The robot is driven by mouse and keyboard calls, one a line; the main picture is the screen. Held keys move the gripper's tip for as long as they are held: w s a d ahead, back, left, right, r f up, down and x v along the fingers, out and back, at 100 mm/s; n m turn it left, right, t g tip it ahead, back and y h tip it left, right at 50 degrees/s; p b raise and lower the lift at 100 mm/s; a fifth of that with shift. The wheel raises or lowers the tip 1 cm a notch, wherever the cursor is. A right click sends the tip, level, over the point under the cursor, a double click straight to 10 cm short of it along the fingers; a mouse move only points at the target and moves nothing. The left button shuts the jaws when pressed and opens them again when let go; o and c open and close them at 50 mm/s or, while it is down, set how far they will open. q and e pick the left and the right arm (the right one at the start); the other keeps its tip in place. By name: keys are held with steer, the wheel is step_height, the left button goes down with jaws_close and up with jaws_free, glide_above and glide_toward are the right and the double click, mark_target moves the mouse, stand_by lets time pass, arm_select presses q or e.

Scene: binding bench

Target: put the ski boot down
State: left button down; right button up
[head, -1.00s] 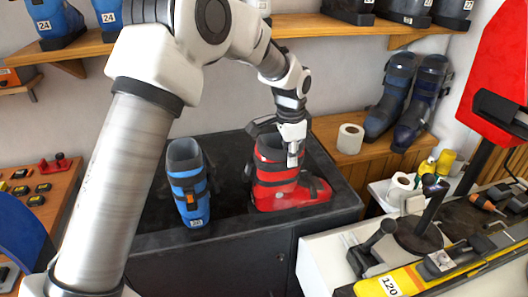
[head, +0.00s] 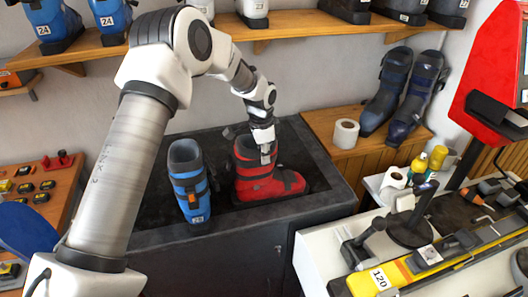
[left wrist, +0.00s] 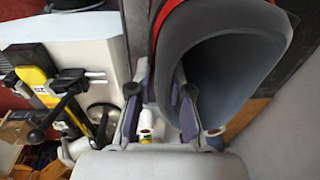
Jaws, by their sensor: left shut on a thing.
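The red ski boot (head: 266,187) stands upright on the black-topped bench (head: 215,226), toe to the right. Whether its sole fully touches the top is hard to tell. My left gripper (head: 266,152) is shut on the upper edge of its cuff, coming from above. In the left wrist view the boot's dark grey opening (left wrist: 235,75) fills the upper right, with the fingers (left wrist: 158,118) at its rim. A blue ski boot (head: 190,182) stands upright just left of the red one, with a small gap. My right gripper is not in view.
A wooden ledge with a paper roll (head: 345,133) and dark boots (head: 402,92) is behind at the right. A ski (head: 400,275) lies on the white bench at the front right. A wooden shelf (head: 285,25) with boots runs above.

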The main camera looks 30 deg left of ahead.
arm_select(q)
steer(key=c, duration=1.1)
jaws_free()
steer(key=shift+s+d, duration=0.1)
steer(key=shift+s, duration=0.05)
steer(key=shift+r, duration=0.1)
step_height(320, 180, up, 12)
steer(key=s+b, duration=0.1)
steer(key=b, duration=0.2)
steer(key=shift+s, duration=0.1)
